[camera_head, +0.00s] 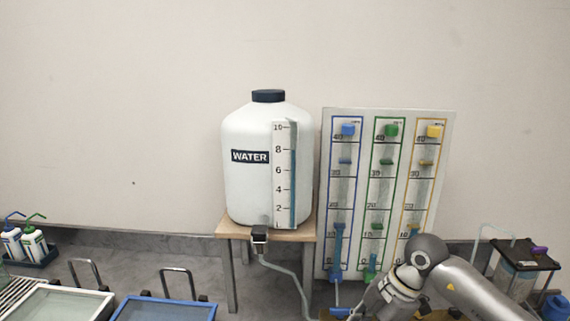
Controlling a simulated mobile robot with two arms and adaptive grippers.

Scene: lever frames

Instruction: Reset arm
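My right arm (455,280) comes in from the lower right, and its links bend down past the bottom edge in front of the panel's lower right corner. No fingers of my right gripper can be made out. My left arm and gripper are not in view. The arm partly covers the lower end of the yellow-framed scale (424,185) on the upright panel (446,130).
A white water tank (240,195) stands on a small wooden table (232,228). The panel also carries a blue-framed scale (344,190) and a green-framed scale (386,190). A white-rimmed tray (75,292), a blue-rimmed tray (165,302) and two bottles (35,243) are at left.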

